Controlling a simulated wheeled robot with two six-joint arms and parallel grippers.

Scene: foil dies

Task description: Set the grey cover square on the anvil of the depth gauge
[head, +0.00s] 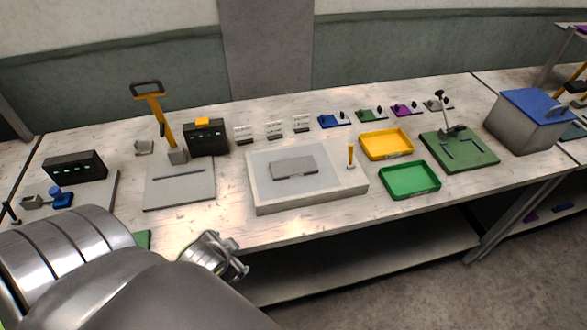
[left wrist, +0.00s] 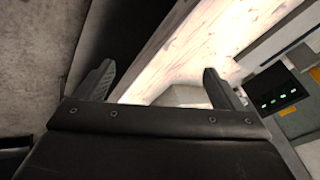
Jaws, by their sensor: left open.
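My left gripper (head: 236,256) is in front of the bench edge in the head view. In the left wrist view its two fingers (left wrist: 160,86) are wide apart with nothing held between them. A small grey piece with a black knob (head: 437,105), which may be the grey cover, lies at the back right, at the end of a row of coloured ones. I cannot tell for sure which device is the depth gauge. My right gripper is not in view.
A pale slab (head: 268,202) bearing a flat grey plate (head: 293,167) fills the middle of the bench. Yellow (head: 387,155) and green (head: 410,193) trays, a green fixture board (head: 482,160) and a blue-lidded bin (head: 510,126) stand to the right. Another readout box (head: 75,168) is at left.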

